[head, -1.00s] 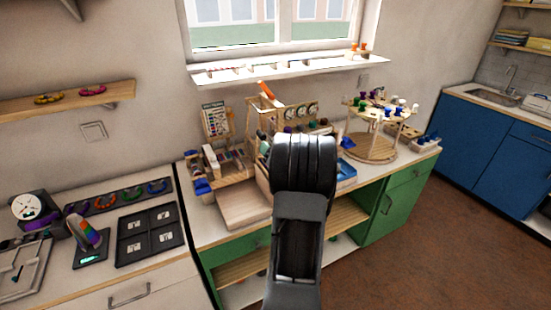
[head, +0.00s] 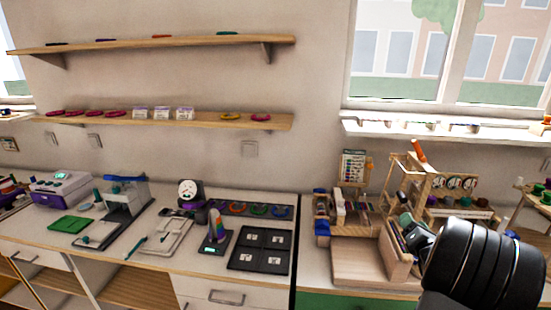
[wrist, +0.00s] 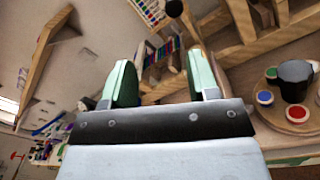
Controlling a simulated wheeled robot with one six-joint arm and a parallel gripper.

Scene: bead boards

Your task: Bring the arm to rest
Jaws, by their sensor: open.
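My arm shows at the lower right of the head view, in front of the wooden workbench items. My gripper (wrist: 160,82) is open in the wrist view, its two green-padded fingers apart with nothing between them. In the head view a small part of my gripper (head: 415,232) shows just left of the dark arm link. The wooden rack (head: 408,178) stands behind it, and a light wooden tray (head: 357,262) lies to its left.
A black four-part tray (head: 260,250) and a coloured upright device (head: 214,232) stand on the white counter. Two wall shelves (head: 200,121) hang above. The wall between shelves and window is clear.

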